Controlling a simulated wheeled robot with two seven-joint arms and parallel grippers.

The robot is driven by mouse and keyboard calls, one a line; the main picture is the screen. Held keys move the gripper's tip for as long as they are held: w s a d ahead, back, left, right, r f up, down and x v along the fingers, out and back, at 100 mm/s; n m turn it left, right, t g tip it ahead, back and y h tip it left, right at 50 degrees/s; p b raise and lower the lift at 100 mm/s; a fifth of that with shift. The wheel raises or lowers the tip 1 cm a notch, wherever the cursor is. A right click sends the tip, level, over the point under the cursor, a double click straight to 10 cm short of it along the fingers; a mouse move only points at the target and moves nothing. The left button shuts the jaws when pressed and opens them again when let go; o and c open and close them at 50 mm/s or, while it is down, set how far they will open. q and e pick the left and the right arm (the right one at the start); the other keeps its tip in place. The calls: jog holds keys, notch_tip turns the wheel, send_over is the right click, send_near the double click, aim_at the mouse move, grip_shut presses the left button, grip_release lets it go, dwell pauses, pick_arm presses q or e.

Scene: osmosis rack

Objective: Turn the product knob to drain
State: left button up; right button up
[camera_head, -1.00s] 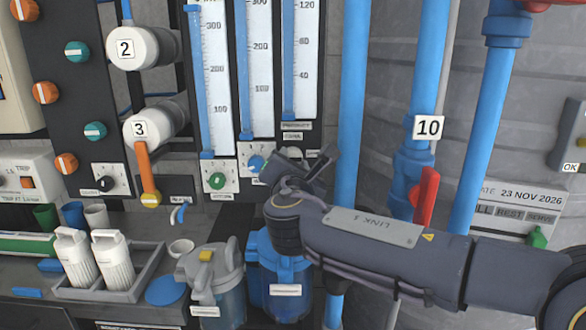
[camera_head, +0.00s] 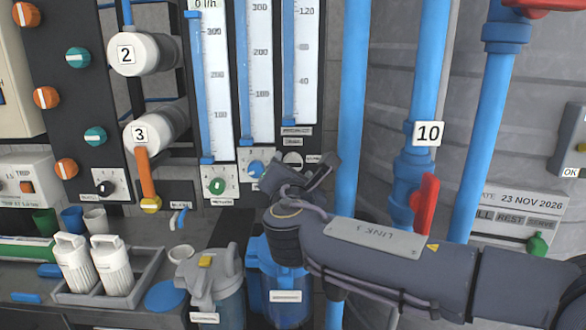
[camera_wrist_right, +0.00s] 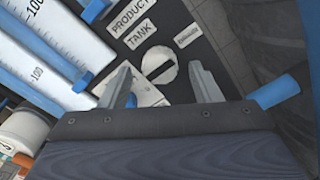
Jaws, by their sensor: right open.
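In the head view the knob (camera_head: 293,158) shows small, just above my right gripper (camera_head: 300,177). In the right wrist view my right gripper (camera_wrist_right: 161,67) is open, with one finger on each side of the knob in the picture. Nothing is between the fingers that I can see held; contact with the knob cannot be told. My left gripper is not in view.
A blue knob (camera_head: 256,168) and a green knob (camera_head: 217,186) sit left of the gripper, below the flow tubes (camera_head: 257,70). A thick blue pipe (camera_head: 352,100) rises close on the right.

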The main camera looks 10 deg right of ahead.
jog(key=s+a, duration=0.1)
jog(key=s, duration=0.6)
jog(key=shift+a, duration=0.2)
